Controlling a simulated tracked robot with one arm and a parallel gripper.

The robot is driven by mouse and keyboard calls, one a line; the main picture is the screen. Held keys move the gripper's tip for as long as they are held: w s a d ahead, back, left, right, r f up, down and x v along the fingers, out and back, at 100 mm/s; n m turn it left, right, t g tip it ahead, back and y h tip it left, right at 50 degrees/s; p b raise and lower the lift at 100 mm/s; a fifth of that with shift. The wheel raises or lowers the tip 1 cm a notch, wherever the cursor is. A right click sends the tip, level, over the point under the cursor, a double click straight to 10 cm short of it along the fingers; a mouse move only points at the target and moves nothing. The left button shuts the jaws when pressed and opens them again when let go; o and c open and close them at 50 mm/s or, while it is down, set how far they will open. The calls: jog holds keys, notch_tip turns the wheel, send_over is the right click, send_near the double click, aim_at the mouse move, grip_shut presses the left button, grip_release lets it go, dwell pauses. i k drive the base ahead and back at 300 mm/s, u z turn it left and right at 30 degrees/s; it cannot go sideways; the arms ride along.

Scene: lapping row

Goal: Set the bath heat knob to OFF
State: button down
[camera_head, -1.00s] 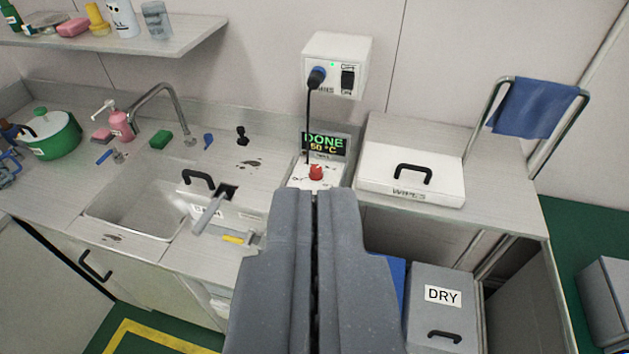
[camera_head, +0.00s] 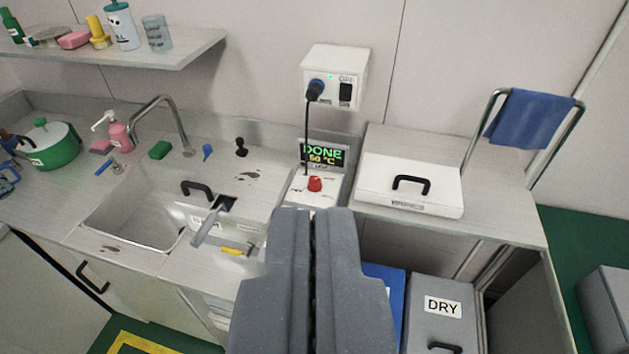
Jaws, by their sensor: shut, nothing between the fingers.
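The red heat knob (camera_head: 315,184) sits on a white panel on the counter, below a small display (camera_head: 325,154) that reads DONE and 50 °C in green and yellow. The knob's markings are too small to read, so its setting cannot be told. My gripper (camera_head: 314,212) is shut and empty. In the picture its tips lie just below the knob, apart from it. The front part of the knob's panel is hidden behind the fingers.
A wall box (camera_head: 334,77) has a plugged-in cable hanging beside the display. A white lidded wipes box (camera_head: 410,184) stands right of the knob. A sink (camera_head: 135,222), a black-handled lid and a grey lever lie left. A DRY bin (camera_head: 441,307) is below right.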

aim_at(314, 185)
jog(key=u, duration=0.25)
jog(key=i, duration=1.25)
jog(key=z, duration=0.4)
